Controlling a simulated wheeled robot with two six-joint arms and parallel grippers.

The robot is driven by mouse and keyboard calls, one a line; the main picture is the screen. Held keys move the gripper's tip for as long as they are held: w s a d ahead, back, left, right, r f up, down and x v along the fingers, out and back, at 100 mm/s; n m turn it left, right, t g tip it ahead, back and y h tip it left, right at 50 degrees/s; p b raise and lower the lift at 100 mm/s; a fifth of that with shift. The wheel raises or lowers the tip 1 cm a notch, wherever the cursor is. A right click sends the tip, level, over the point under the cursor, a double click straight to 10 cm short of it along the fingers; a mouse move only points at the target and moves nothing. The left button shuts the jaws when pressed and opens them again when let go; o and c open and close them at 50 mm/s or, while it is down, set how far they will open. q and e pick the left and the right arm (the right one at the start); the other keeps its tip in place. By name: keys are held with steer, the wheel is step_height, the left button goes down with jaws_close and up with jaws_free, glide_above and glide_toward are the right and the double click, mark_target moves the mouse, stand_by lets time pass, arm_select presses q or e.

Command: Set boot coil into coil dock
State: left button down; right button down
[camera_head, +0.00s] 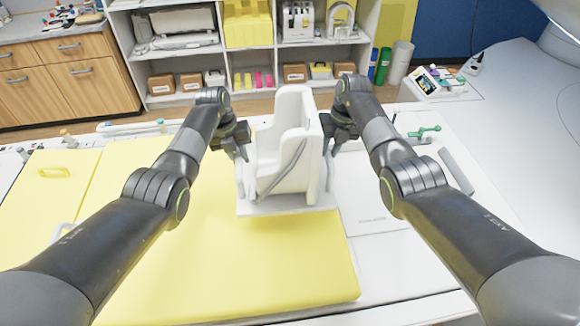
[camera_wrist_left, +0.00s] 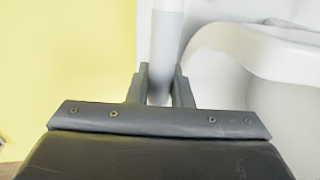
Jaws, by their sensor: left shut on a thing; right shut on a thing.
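The boot coil (camera_head: 285,150) is white, with a tall back, a boot-shaped shell, a grey strap and a flat base. It stands upright between my two grippers, over the yellow pad near its right edge. I cannot tell whether its base touches the pad. My left gripper (camera_head: 243,153) is shut on the coil's left side bar. In the left wrist view my left gripper's fingers (camera_wrist_left: 160,88) close around this pale bar (camera_wrist_left: 167,40). My right gripper (camera_head: 329,142) is shut on the coil's right side, its fingertips partly hidden. I cannot make out the coil dock for certain.
The yellow pad (camera_head: 215,270) is bare in front of the coil. A flat white panel (camera_head: 375,212) lies to its right. A green clamp-like part (camera_head: 424,132) and a grey bar (camera_head: 456,170) lie further right. Shelves (camera_head: 225,50) stand behind.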

arm_select(q)
steer(key=shift+w+r, duration=0.15)
steer(key=shift+r, duration=0.25)
arm_select(e)
steer(key=shift+w+r, duration=0.15)
steer(key=shift+r, duration=0.35)
